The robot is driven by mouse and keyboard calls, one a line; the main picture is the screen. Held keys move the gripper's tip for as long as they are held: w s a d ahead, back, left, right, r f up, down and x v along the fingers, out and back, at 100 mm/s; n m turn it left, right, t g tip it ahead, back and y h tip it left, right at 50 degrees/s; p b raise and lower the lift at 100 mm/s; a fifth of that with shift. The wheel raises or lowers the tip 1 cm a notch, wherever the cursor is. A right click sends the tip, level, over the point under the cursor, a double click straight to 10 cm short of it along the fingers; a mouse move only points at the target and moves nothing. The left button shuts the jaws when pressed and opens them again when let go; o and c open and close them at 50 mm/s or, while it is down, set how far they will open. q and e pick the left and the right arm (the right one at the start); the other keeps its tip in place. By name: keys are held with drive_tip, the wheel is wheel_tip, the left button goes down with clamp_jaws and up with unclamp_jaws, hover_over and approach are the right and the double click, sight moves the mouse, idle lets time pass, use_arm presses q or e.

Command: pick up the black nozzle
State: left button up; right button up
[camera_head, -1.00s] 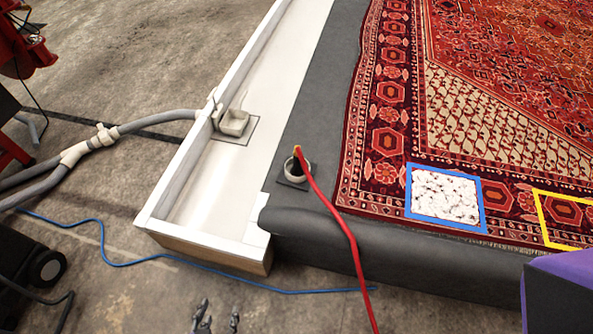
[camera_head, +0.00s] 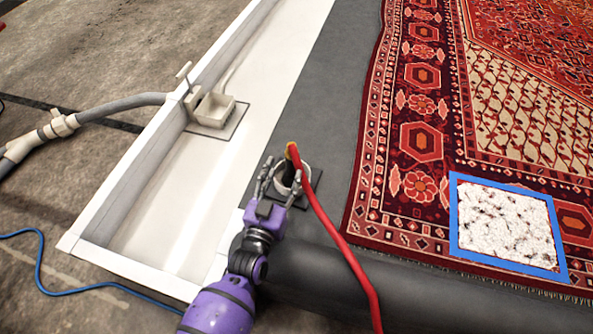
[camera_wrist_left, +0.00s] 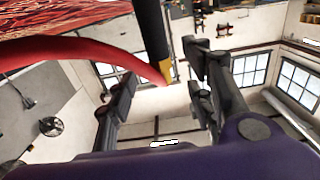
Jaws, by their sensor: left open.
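The black nozzle (camera_head: 290,172) stands in a pale round holder (camera_head: 306,182) on the dark grey border, with a yellow end on top and a red hose (camera_head: 325,222) running from it. My left gripper (camera_head: 283,174) is open at the holder, its fingers reaching either side of the nozzle in the head view. In the left wrist view the black nozzle (camera_wrist_left: 152,30) shows at the top between the open fingers of the left gripper (camera_wrist_left: 158,65), its yellow part lowest. Whether the fingers touch it I cannot tell. My right gripper is out of view.
A white trough (camera_head: 165,205) with a small box-shaped fitting (camera_head: 216,108) runs along the left. A patterned red rug (camera_head: 425,130) lies to the right, with a blue frame (camera_head: 455,225) around a white patch. A grey pipe (camera_head: 105,111) meets the trough wall.

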sight(290, 161)
use_arm(q)
drive_tip(key=x, duration=0.2)
drive_tip(key=b+x, duration=0.1)
drive_tip(key=x, duration=0.1)
drive_tip(key=f+b+x, duration=0.1)
drive_tip(key=x, duration=0.1)
drive_tip(key=shift+w+d+r, duration=0.1)
drive_tip(key=shift+w+d, duration=0.05)
drive_tip(key=shift+w, duration=0.15)
drive_tip(key=shift+w+b, duration=0.3)
drive_tip(key=shift+w+d+r, duration=0.1)
drive_tip(key=shift+r, duration=0.05)
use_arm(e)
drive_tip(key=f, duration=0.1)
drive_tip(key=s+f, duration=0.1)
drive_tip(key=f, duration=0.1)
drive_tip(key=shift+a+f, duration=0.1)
use_arm(q)
drive_tip(key=c, duration=1.1)
clamp_jaws()
drive_tip(key=shift+r, duration=0.15)
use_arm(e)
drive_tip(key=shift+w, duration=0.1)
